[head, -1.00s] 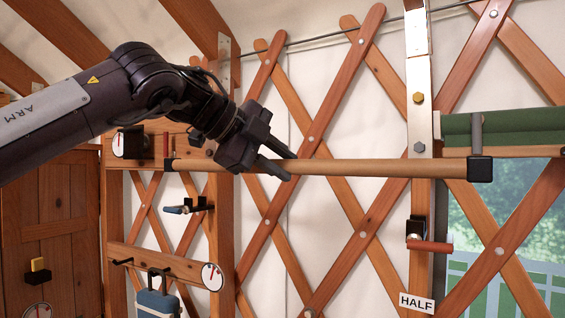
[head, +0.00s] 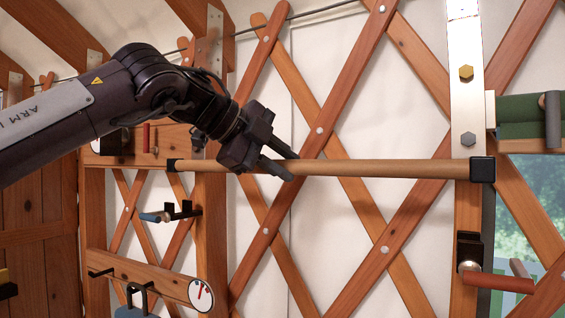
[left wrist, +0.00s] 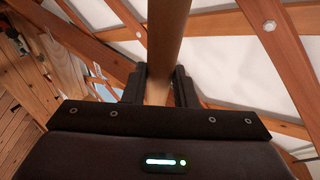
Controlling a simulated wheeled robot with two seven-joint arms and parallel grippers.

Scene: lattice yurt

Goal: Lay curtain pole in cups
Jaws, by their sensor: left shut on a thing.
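The curtain pole (head: 385,168) is a long wooden rod with black end caps, held roughly level across the head view. My left gripper (head: 278,164) is shut on it, left of its middle. In the left wrist view the pole (left wrist: 167,35) runs between the two dark fingers (left wrist: 159,88). The pole's right cap (head: 482,169) appears in front of the metal-plated post; I cannot tell whether it touches. Its left cap (head: 172,165) shows near the left post. I cannot make out the cups for certain. My right gripper is not in view.
A lattice wall (head: 340,120) stands behind the pole. A metal-plated post (head: 466,110) with bolts is at right, beside a rolled green cloth (head: 525,120). A black bracket with a red-brown rod (head: 497,282) is below. A blue-handled item (head: 155,216) hangs at left, above a dial (head: 201,294).

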